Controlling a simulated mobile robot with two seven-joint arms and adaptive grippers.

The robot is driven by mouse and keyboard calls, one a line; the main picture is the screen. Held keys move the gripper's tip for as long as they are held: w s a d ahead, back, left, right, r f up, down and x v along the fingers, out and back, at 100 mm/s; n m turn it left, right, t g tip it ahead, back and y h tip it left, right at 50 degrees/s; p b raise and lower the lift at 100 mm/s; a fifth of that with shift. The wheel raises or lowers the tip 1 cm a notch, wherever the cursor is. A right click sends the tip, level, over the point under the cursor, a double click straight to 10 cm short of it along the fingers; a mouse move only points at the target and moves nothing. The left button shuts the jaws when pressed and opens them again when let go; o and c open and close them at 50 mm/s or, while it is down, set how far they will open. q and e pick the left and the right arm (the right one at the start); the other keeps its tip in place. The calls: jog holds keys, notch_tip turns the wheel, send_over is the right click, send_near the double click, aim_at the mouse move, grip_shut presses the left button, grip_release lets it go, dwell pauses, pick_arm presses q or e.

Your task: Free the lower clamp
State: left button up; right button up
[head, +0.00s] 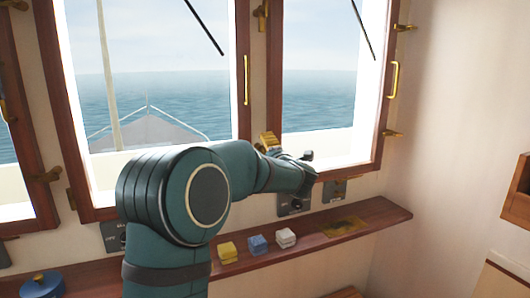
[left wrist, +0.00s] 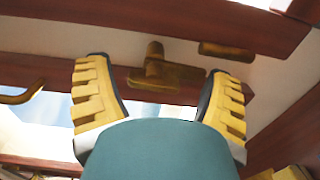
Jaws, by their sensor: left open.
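A brass clamp (left wrist: 158,72) with a short upright knob shows in the left wrist view, on the wooden window frame. It lies beyond and between the two yellow ribbed fingers of my left gripper (left wrist: 163,100). The fingers are spread apart, with nothing held between them. In the head view my left gripper (head: 268,141) is at the post between the two windows, near their lower edge. My teal arm hides most of it and the clamp there. An upper brass clamp (head: 261,14) shows higher on the same post. My right gripper is not in view.
A wooden ledge (head: 365,212) runs under the windows, with yellow (head: 228,252), blue (head: 257,244) and white (head: 285,237) blocks and a brown stain. Dark control boxes (head: 294,203) sit on the wall above it. A blue lidded pot (head: 42,285) stands lower left.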

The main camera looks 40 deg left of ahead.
pick_arm(q)
jog(key=shift+s+r, duration=0.1)
jog(key=shift+r, duration=0.1)
jog(key=v, duration=1.2)
jog(key=shift+f, duration=0.1)
jog(key=w+d+f+m+t+h, duration=0.2)
jog(key=w+d+f+m+h, duration=0.15)
jog(key=f+m, duration=0.35)
jog(key=w+d+f+m+t+h, duration=0.3)
jog(key=d+f+m, duration=0.15)
jog(key=f, duration=0.45)
jog(key=s+d+f+m+g+h, duration=0.1)
jog(key=d+f+m+h, duration=0.25)
jog(key=f, duration=0.45)
jog(key=s+d+f+m+g+h, duration=0.1)
jog(key=d+f+m+h, duration=0.2)
jog(key=f, duration=0.4)
jog(key=s+d+f+m+g+h, duration=0.35)
jog(key=s+d+f+m, duration=0.4)
jog(key=f, duration=0.55)
jog(key=s+d+f+m+g+h, duration=0.1)
jog(key=s+d+f+g, duration=0.2)
jog(key=s, duration=0.5)
jog(key=s+d+f+m+g+h, duration=0.2)
jog(key=s+d+f, duration=0.3)
jog(key=s, duration=0.3)
jog(key=shift+f+g, duration=0.15)
jog(key=shift+g, duration=0.4)
